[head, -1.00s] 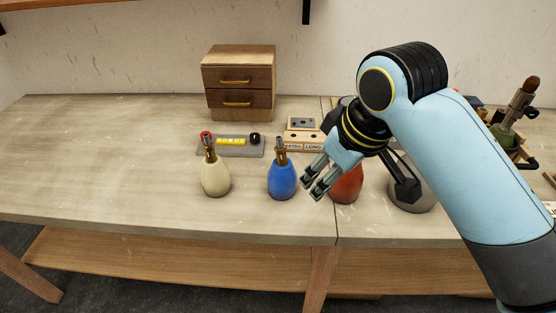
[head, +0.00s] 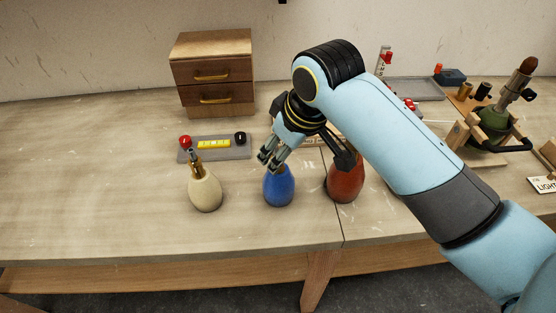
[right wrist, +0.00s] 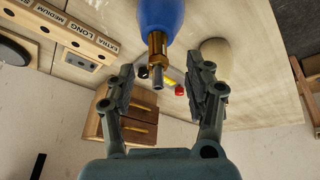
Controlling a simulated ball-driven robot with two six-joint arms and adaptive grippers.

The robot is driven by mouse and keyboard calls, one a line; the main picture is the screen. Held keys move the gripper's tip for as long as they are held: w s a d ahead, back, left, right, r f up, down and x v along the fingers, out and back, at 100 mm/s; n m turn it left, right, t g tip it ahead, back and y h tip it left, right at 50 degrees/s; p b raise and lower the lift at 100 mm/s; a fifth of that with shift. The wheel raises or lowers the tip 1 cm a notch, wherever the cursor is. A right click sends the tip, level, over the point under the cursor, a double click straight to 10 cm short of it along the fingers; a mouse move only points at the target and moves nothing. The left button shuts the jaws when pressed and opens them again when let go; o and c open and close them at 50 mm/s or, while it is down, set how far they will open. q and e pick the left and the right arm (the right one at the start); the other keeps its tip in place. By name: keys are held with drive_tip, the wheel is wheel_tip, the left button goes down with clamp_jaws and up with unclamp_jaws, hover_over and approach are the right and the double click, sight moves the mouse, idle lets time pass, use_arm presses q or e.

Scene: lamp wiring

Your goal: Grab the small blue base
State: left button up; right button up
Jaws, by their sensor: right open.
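The small blue base (head: 279,188) stands upright on the table between the cream base and the red base. Its brass neck is mostly hidden by my right gripper (head: 268,158) in the head view. In the right wrist view the blue base (right wrist: 160,14) shows at the top, with its brass neck (right wrist: 157,45) pointing between the fingers. My right gripper (right wrist: 163,88) is open, one finger on each side of the neck's line, and holds nothing. I cannot tell whether a finger touches the base. My left gripper is out of view.
A cream base (head: 205,190) stands to the left and a red base (head: 346,180) close on the right. Behind are a grey tray (head: 236,153) with a yellow block and a wooden drawer box (head: 212,73). The table's front left is clear.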

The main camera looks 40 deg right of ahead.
sight(279, 183)
drive_tip(key=x, duration=0.4)
drive_tip(key=shift+w+d+p, duration=0.15)
drive_tip(key=shift+p, duration=0.25)
drive_tip(key=shift+c, duration=1.5)
drive_tip(key=c, duration=0.7)
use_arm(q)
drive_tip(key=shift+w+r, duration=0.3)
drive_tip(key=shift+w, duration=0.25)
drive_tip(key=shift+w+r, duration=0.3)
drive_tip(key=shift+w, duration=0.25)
use_arm(e)
clamp_jaws()
